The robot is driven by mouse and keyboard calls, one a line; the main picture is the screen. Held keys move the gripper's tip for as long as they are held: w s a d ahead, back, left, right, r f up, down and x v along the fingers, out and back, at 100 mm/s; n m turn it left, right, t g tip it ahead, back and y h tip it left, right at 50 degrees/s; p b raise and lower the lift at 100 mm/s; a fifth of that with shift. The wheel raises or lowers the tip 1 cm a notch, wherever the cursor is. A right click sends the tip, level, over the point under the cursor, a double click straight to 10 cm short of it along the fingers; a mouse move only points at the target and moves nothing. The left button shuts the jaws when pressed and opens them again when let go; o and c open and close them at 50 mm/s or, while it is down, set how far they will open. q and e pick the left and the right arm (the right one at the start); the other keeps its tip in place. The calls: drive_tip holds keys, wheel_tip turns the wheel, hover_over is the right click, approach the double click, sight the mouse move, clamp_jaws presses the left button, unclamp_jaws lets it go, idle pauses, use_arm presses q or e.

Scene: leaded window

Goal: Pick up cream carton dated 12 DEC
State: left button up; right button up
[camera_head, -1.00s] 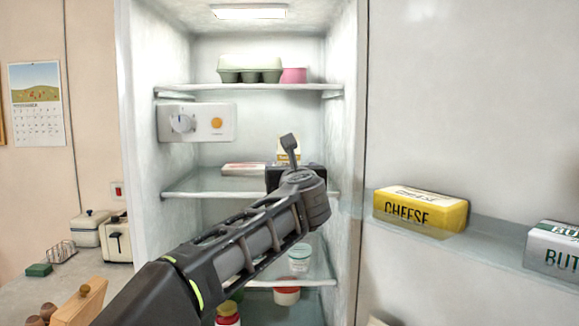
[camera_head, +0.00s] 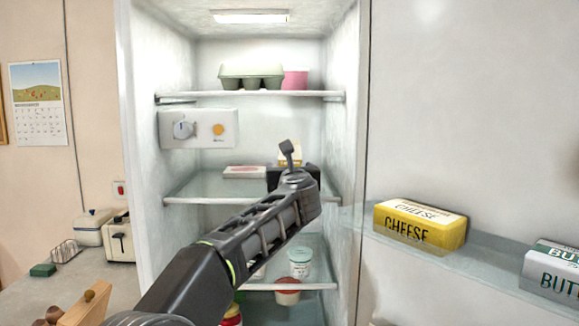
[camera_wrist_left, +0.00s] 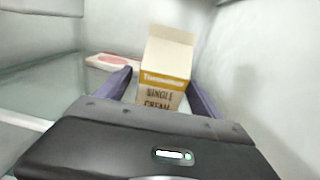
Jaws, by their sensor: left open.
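A cream carton (camera_wrist_left: 163,75) with a mustard band and the words "SINGLE CREAM" stands upright on the middle fridge shelf. No date can be read on it. In the left wrist view my left gripper (camera_wrist_left: 162,93) is open, with one finger on each side of the carton's lower part. I cannot tell whether either finger touches it. In the head view only the carton's top (camera_head: 290,155) shows above my left gripper (camera_head: 293,172); my arm hides the rest. My right gripper is in neither view.
A flat white packet (camera_head: 245,172) lies left of the carton on the middle shelf (camera_head: 190,188). An egg box (camera_head: 250,76) and a pink tub (camera_head: 295,80) are on the shelf above. White tubs (camera_head: 300,262) stand below. Cheese (camera_head: 420,224) and butter (camera_head: 553,268) sit in the door at right.

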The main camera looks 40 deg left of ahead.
use_arm(q)
drive_tip(key=shift+w+a, duration=0.15)
drive_tip(key=shift+c, duration=0.2)
idle(0.3)
clamp_jaws()
idle(0.7)
